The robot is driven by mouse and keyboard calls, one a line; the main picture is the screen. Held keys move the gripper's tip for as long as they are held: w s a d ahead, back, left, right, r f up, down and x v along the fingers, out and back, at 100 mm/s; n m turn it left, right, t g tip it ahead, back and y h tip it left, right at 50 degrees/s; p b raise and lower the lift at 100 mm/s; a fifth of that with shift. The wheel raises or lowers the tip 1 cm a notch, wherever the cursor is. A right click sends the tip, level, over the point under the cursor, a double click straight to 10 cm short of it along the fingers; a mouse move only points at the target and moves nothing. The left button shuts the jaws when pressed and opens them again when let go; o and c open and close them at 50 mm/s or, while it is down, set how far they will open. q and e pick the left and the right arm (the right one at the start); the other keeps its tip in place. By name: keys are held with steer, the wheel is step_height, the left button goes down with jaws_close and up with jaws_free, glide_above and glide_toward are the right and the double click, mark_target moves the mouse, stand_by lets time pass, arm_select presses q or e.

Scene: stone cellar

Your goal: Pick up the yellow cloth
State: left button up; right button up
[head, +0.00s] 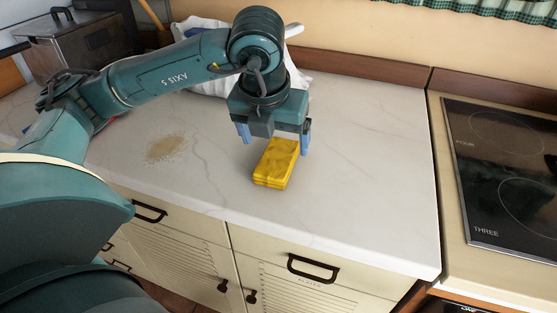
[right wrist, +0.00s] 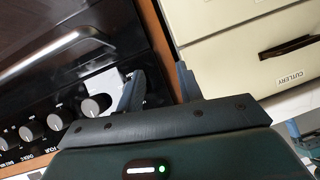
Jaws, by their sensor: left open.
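The yellow cloth (head: 277,163), folded into a thick block, lies on the white marbled counter (head: 370,190) in the head view. My left gripper (head: 274,138) is open and points down over the cloth's far end. One blue finger shows on each side, the left one a little farther out from the cloth than the right. Whether either finger touches the cloth I cannot tell. In the right wrist view my right gripper (right wrist: 160,74) has its two fingers apart with nothing between them, in front of the cooker and drawers.
A brown crumb patch (head: 167,148) lies left of the cloth. A white bag (head: 205,84) is behind my left arm, and a metal appliance (head: 75,45) stands back left. A black hob (head: 500,165) is at right. The counter right of the cloth is clear.

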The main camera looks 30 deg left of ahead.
mark_target(277, 157)
arm_select(q)
steer(key=x, duration=0.6)
steer(key=shift+w+a+f, duration=0.15)
steer(key=shift+w+a, duration=0.1)
steer(key=shift+c, duration=0.2)
steer(key=c, duration=1)
